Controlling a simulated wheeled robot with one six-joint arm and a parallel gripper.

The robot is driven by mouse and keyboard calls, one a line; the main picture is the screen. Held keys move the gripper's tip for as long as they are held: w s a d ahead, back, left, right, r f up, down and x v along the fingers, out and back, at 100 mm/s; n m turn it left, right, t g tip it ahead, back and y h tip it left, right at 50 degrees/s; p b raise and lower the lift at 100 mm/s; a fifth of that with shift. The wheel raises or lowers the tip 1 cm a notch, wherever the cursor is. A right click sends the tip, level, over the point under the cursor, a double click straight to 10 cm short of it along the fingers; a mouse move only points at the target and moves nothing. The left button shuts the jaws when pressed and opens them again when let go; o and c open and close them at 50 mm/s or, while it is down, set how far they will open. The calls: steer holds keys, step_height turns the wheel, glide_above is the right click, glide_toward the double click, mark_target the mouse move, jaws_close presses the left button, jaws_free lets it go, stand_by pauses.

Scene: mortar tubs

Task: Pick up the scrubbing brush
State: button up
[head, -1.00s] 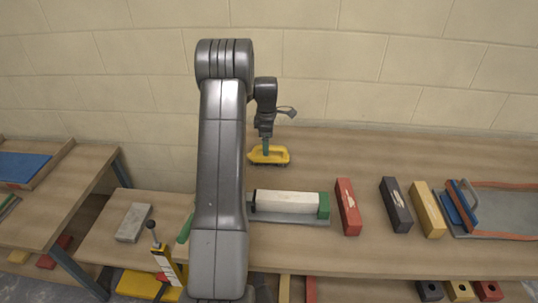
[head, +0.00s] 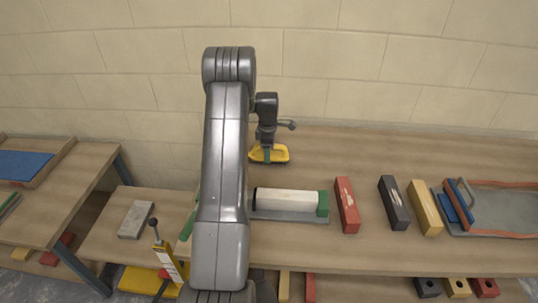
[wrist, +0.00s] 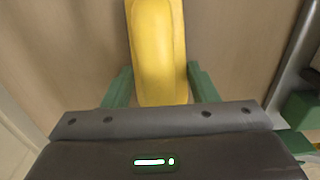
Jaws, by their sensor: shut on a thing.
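The scrubbing brush (head: 279,154) is yellow and is at the back of the wooden bench, near the wall. My gripper (head: 268,153) is above it and shut on it, pointing down. In the wrist view the brush's long yellow body (wrist: 158,50) lies between the green fingertips (wrist: 160,82), with a finger against each side. The brush appears to rest on the bench top; I cannot see its underside.
A white-and-green block tool (head: 288,202) lies in front of the brush. Red (head: 347,205), black (head: 394,203) and yellow (head: 425,208) blocks stand to the right, before a grey tray (head: 505,212). The back right bench top is clear.

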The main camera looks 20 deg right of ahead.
steer(key=shift+r, duration=0.1)
step_height(320, 180, up, 10)
steer(key=shift+f+b, duration=0.1)
steer(key=shift+b, duration=0.85)
